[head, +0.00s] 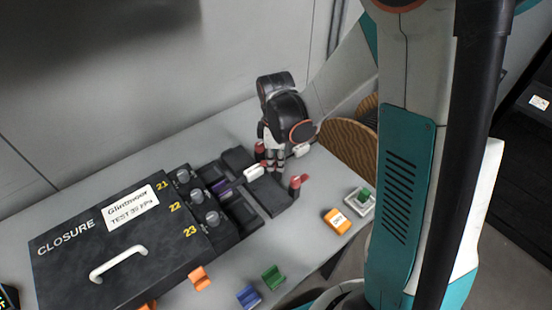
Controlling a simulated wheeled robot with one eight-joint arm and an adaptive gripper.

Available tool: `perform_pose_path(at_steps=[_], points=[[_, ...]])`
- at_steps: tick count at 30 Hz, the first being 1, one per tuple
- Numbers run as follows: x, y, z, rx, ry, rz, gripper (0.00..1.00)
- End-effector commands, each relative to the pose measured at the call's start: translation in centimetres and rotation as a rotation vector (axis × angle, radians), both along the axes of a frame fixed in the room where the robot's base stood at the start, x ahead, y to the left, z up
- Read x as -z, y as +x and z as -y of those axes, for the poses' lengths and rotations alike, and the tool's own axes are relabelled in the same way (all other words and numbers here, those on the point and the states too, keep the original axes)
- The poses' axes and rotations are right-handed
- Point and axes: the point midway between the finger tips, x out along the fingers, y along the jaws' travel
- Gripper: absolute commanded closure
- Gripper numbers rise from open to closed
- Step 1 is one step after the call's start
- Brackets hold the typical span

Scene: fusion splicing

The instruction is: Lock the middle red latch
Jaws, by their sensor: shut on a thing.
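A dark splicing fixture (239,205) lies beside the closure box. One red latch (261,149) shows at its far end, just left of my gripper. Another red latch (297,184) stands upright at the near right corner. My gripper (274,166) points down between these two, with its fingers close together at the fixture's right side. Whether that latch is turned cannot be seen. A white connector (254,173) lies just left of the fingertips, on a dark strip from port 22.
The black closure box (75,245) with a white handle (119,264) fills the lower left. An orange block (337,221) and a small tray with a green piece (361,201) sit at right. Orange, blue and green clips lie in front. My arm covers the right.

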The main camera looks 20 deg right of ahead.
Motion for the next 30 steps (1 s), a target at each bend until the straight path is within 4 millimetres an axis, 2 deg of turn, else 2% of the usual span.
perform_pose_path(at_steps=[12,29,30], points=[[-0.02,0.05,0.01,-0.203,0.000,0.002,1.00],[-0.03,0.05,0.00,-0.237,0.000,0.002,1.00],[-0.03,0.05,0.00,-0.237,0.000,0.002,0.75]])
